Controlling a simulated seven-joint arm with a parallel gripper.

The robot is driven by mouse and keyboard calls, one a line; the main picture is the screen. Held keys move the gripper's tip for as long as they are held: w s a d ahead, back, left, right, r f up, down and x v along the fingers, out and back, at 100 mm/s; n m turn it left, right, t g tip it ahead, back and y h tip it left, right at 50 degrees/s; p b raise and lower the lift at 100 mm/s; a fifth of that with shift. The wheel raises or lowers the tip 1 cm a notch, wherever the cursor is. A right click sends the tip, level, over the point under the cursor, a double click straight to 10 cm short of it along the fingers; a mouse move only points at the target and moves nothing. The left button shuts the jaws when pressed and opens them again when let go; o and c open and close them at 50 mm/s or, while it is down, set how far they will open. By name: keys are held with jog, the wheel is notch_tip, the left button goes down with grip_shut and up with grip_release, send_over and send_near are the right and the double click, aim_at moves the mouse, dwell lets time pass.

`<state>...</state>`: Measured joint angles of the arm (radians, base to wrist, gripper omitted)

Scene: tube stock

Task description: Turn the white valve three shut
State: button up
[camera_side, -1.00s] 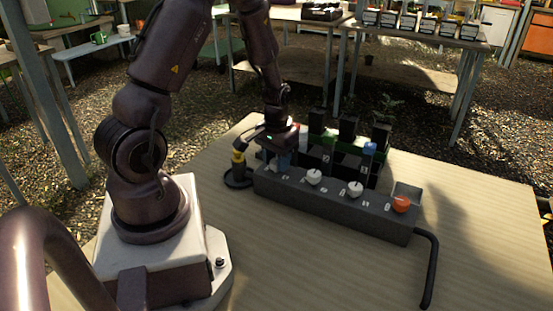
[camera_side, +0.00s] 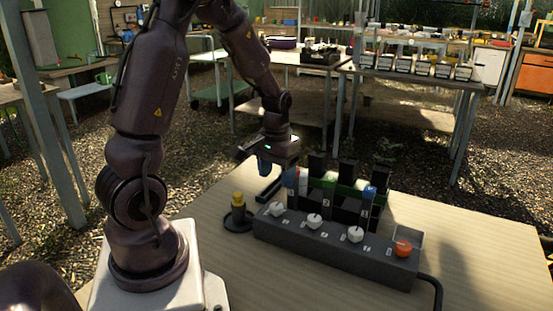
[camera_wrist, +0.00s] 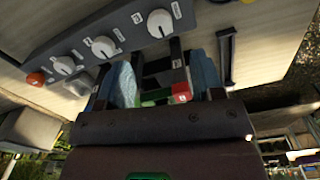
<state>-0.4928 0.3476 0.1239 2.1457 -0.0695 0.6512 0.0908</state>
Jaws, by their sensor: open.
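A dark grey valve box (camera_side: 335,253) lies across the table, with three white knobs in a row on top: left (camera_side: 277,209), middle (camera_side: 314,220) and right (camera_side: 355,234). The labels beside them are too small to read, so I cannot tell which is three. In the wrist view, the same white knobs appear at the upper left, the nearest (camera_wrist: 159,23) above my fingers. My gripper (camera_side: 277,172) is open and empty, raised behind the box's left end, apart from every knob. Its blue fingers stand wide apart in the wrist view (camera_wrist: 165,78). The knobs' exact angles are unclear.
An orange knob (camera_side: 403,248) sits at the box's right end. A yellow-topped piece (camera_side: 238,199) on a round black base stands at its left end. Dark blocks (camera_side: 347,208) with green and blue parts stand close behind. Table (camera_side: 480,245) to the right is clear.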

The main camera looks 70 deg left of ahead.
notch_tip(320, 180, up, 4)
jog(key=shift+r, duration=0.15)
dwell(0.4)
jog(key=s+d+r+m+t, duration=0.2)
jog(key=s+d+r+m, duration=0.1)
jog(key=d+r, duration=0.4)
jog(key=s+d+r+m+t, duration=0.3)
jog(key=d+r, duration=0.3)
jog(key=d, duration=0.5)
jog(key=shift+s+d+r+m+t, duration=0.3)
jog(key=shift+s+d+r, duration=0.1)
jog(key=shift+s, duration=0.45)
